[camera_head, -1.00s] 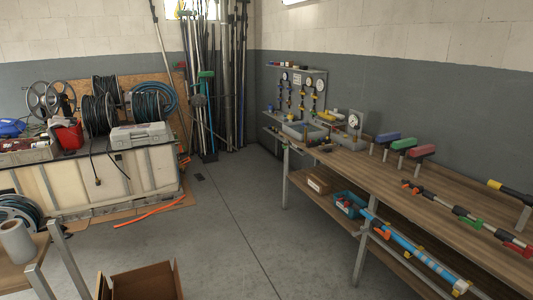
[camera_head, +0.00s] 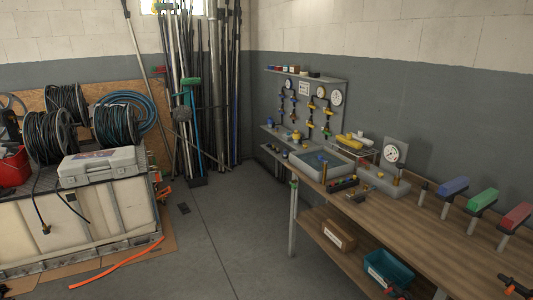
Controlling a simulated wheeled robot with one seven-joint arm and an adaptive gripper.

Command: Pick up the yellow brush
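A yellow object (camera_head: 349,140) lies on a small wire rack near the back of the workbench (camera_head: 418,217), behind the grey trays. It is too small to tell whether it is the yellow brush. No other thing in view is clearly a yellow brush. My gripper and arm are not in view.
Blue (camera_head: 453,186), green (camera_head: 483,200) and red (camera_head: 515,216) headed tools stand on the bench at right. A teal crate (camera_head: 388,271) sits on the lower shelf. The floor (camera_head: 225,235) between the bench and the reels is mostly clear.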

